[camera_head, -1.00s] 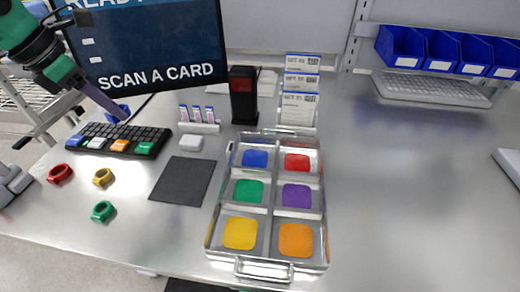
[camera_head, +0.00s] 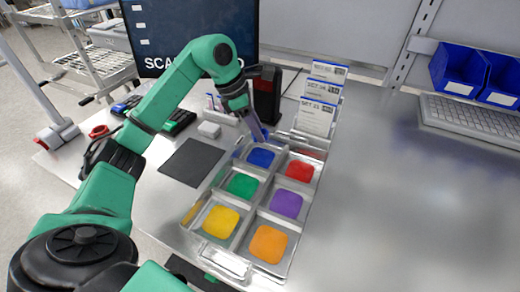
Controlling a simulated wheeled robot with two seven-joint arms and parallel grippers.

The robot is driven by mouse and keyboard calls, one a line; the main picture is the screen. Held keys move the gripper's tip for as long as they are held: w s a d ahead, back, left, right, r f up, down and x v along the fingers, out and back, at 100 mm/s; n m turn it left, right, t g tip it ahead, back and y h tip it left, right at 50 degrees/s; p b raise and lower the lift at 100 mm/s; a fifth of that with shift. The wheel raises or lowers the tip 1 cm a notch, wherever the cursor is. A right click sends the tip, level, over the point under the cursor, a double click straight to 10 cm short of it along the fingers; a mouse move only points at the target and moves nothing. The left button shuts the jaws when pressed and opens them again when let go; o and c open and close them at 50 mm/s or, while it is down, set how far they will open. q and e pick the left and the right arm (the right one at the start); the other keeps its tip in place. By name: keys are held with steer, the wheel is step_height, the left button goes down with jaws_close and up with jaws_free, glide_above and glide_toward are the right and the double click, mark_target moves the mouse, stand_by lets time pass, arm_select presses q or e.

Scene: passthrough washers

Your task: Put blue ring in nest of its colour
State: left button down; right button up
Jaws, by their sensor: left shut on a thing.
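My left gripper (camera_head: 257,130) points down over the back-left part of the metal tray (camera_head: 228,258). It is shut on the blue ring (camera_head: 263,135), of which only a small part shows at the fingertips. The blue nest (camera_head: 261,158) is the back-left compartment, just in front of and below the ring, and it looks empty. I cannot tell the exact height of the ring above the tray. My right gripper is out of view.
The other nests are red (camera_head: 299,171), green (camera_head: 242,186), purple (camera_head: 286,204), yellow (camera_head: 220,222) and orange (camera_head: 268,244). A black scanner post (camera_head: 267,92) and a card rack (camera_head: 318,105) stand close behind the tray. The right side is clear.

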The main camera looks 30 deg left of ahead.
mark_target(263, 157)
arm_select(q)
step_height(263, 157, down, 8)
steer(key=shift+r+p, duration=0.25)
steer(key=shift+p, duration=0.15)
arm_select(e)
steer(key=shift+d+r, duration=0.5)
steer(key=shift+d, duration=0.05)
arm_select(q)
steer(key=shift+d+f, duration=0.1)
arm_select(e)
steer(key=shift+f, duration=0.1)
arm_select(q)
steer(key=shift+c, duration=2.2)
jaws_free()
steer(key=shift+r, duration=0.2)
steer(key=b+v, duration=0.1)
steer(key=v, duration=1.1)
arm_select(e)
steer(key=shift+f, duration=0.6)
arm_select(q)
steer(key=shift+w, duration=0.1)
